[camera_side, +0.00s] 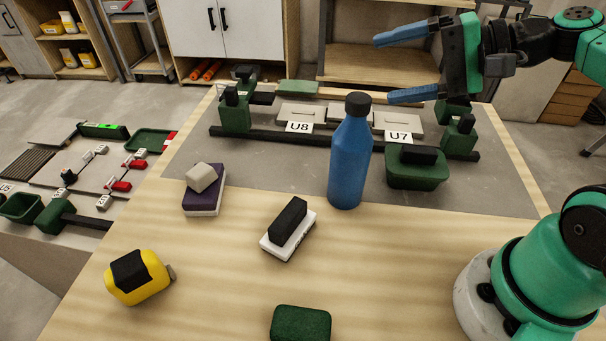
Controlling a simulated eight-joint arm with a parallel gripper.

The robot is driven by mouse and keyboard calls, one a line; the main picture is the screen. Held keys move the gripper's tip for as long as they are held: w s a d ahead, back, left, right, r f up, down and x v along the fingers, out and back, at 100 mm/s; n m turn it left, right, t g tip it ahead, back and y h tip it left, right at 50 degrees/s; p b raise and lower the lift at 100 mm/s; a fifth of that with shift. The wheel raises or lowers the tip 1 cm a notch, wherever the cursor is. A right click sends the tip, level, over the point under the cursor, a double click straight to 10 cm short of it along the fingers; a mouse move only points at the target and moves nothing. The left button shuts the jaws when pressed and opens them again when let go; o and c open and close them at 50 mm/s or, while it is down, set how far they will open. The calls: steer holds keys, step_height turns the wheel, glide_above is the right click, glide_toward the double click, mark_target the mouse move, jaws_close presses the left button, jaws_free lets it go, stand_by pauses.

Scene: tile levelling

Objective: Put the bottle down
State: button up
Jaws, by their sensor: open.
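The blue bottle (350,160) with a black cap stands upright at the middle of the work table, near the line where the wood meets the grey surface. My gripper (384,68) is at the upper right, with its two blue fingers spread wide and pointing left. It is open and holds nothing. In the picture the lower finger lies just right of the bottle's cap, and a gap shows between them. The bottle's base shows and appears to rest on the table.
A green tub (417,174) stands right of the bottle. Tiles labelled U8 (299,127) and U7 (398,136) lie behind.

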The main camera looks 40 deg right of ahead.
mark_target(351, 155)
steer(key=shift+w+a+f+n, duration=0.7)
steer(key=shift+f+n, duration=0.55)
steer(key=shift+n, duration=1.7)
steer(key=shift+w+a+f+n, duration=0.5)
steer(key=shift+w+f+n, duration=0.6)
steer(key=shift+n, duration=1.9)
steer(key=shift+w+a+f+n, duration=0.6)
steer(key=shift+f+n, duration=0.8)
steer(key=shift+n, duration=1.55)
jaws_close()
